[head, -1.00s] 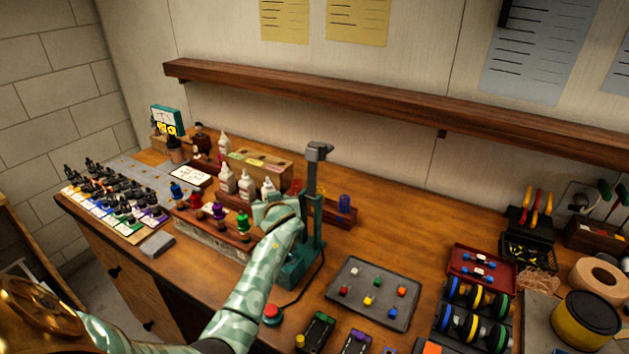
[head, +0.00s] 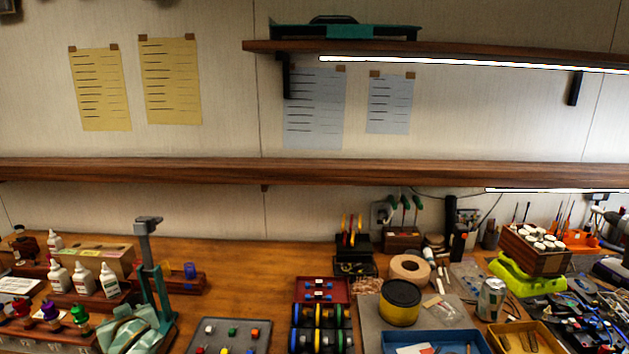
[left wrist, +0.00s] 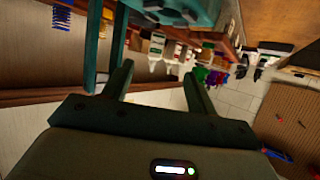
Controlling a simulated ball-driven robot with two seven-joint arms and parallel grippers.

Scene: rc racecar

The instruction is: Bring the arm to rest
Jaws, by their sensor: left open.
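A teal part of the stand (left wrist: 98,45) rises close beside the left finger. White bottles (left wrist: 157,48) show beyond the fingers. My right gripper is in neither view.
White bottles (head: 83,281) and colored-cap bottles (head: 50,312) stand at the left. A parts tray (head: 229,340), spool rack (head: 321,328), yellow tin (head: 400,300) and blue tray (head: 437,341) fill the front. Bare wood (head: 250,268) lies right of the stand.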

